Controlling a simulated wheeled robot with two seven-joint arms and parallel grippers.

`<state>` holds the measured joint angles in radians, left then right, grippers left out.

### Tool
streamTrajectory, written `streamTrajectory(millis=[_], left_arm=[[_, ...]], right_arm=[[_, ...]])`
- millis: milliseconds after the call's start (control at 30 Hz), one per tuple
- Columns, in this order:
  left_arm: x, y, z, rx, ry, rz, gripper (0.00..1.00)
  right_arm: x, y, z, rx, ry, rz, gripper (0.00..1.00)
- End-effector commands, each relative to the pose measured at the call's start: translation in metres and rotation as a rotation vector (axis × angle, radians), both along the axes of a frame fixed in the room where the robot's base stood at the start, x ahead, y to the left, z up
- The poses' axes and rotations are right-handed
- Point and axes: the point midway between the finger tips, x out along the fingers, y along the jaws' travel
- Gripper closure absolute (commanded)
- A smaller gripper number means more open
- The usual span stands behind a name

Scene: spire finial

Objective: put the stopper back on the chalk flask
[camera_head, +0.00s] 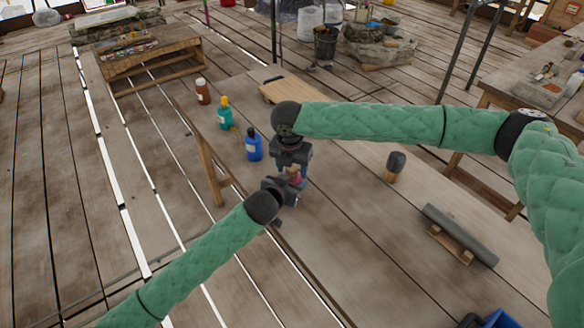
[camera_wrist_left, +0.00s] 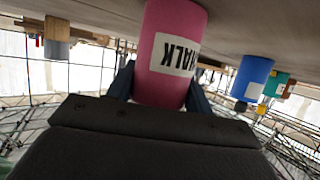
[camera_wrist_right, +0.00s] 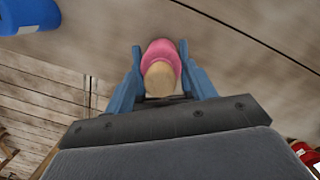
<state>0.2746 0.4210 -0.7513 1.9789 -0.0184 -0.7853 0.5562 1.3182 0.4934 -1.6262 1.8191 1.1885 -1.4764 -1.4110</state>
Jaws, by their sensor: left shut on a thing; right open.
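The pink chalk flask (camera_wrist_left: 170,50) fills the middle of the left wrist view, with its white label showing upside down. My left gripper (camera_head: 293,184) is shut on the flask's sides, at the table. A tan stopper (camera_wrist_right: 160,78) shows at the flask's pink top (camera_wrist_right: 158,50) in the right wrist view. It lies between the fingers of my right gripper (camera_wrist_right: 160,56), which is open around it with gaps on both sides. I cannot tell how deep the stopper sits in the flask's mouth. In the head view both grippers hide most of the flask.
A blue bottle (camera_head: 254,145), a teal bottle (camera_head: 224,115) and a brown jar (camera_head: 202,92) stand along the table's left edge. A wooden board (camera_head: 292,88) lies behind. A dark-topped wooden object (camera_head: 395,166) and a grey cylinder (camera_head: 458,235) are at right.

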Motion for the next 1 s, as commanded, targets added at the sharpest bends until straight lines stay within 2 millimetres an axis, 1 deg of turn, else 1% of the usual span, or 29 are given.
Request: streamTrajectory(millis=[133, 267, 500, 700, 800, 1000], left_arm=[[0.0, 0.0, 0.0, 0.0, 0.0, 0.0, 0.89], [0.0, 0.0, 0.0, 0.0, 0.0, 0.0, 0.89], [0.0, 0.0, 0.0, 0.0, 0.0, 0.0, 0.89], [0.0, 0.0, 0.0, 0.0, 0.0, 0.0, 0.89], [0.0, 0.0, 0.0, 0.0, 0.0, 0.0, 0.89], [0.0, 0.0, 0.0, 0.0, 0.0, 0.0, 0.89]], right_arm=[[0.0, 0.0, 0.005, 0.0, -0.001, 0.0, 0.44], [-0.002, 0.001, 0.021, 0.002, -0.002, 0.0, 0.44], [-0.007, 0.003, 0.067, 0.001, -0.002, 0.001, 0.44], [-0.011, 0.004, 0.099, 0.0, 0.0, 0.0, 0.44], [-0.012, 0.005, 0.109, 0.001, 0.0, 0.0, 0.44], [-0.013, 0.005, 0.118, 0.0, 0.0, 0.0, 0.44]])
